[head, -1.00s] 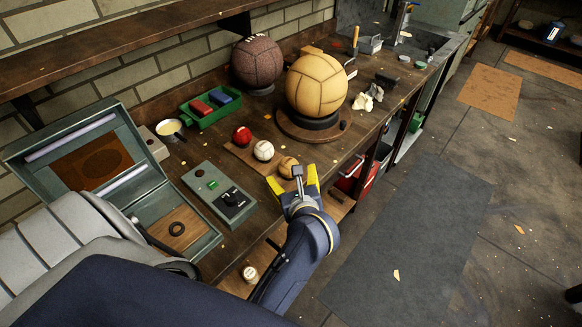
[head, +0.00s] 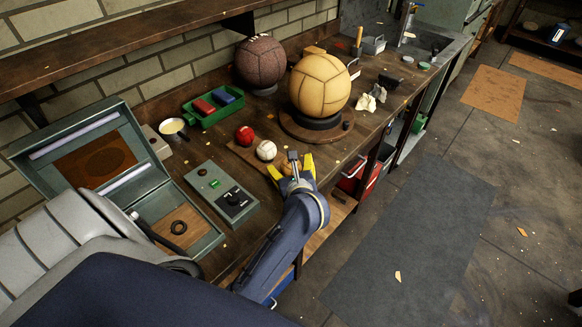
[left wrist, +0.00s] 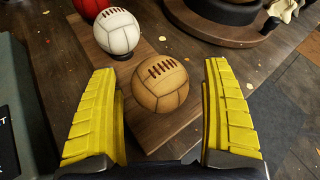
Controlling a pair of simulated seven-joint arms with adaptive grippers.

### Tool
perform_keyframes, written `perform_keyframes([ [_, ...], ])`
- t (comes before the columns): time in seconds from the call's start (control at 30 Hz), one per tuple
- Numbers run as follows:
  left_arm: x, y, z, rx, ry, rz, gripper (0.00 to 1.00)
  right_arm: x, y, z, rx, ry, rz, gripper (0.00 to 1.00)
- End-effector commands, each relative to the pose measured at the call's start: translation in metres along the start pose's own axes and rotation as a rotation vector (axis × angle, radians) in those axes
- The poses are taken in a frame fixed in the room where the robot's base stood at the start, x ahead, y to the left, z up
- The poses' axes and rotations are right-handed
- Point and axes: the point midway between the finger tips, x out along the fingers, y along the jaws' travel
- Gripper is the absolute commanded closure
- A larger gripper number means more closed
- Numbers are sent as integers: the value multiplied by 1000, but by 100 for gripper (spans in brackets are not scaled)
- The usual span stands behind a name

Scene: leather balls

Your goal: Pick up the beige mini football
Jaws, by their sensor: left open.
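The beige mini football (left wrist: 160,84) is a small tan ball with dark laces, on a wooden board (left wrist: 150,133) on the bench. It lies between and just ahead of the spread yellow fingers of my left gripper (left wrist: 160,112) in the left wrist view. The gripper is open and no finger clearly touches the ball. In the head view my left gripper (head: 291,168) is over the board and hides most of the ball. A white mini ball (head: 267,150) and a red mini ball (head: 245,135) sit on the same board. My right gripper is not in view.
A large tan ball (head: 320,84) stands on a round stand behind the board. A brown ball (head: 260,62) and a green tray (head: 212,109) are further back. A control box (head: 222,192) is left of my gripper. The bench's front edge is close on the right.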

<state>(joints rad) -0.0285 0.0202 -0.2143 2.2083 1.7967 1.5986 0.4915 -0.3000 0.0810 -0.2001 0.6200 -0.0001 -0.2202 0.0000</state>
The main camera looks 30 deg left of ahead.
Motion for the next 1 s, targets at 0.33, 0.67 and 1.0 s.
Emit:
perform_keyframes([
  [0.33,0,0,0,0,0,0,39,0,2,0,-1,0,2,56],
  [0.67,0,0,0,0,0,0,78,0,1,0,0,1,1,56],
  [1.0,-2,-1,5,-3,-1,-1,81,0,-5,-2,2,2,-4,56],
])
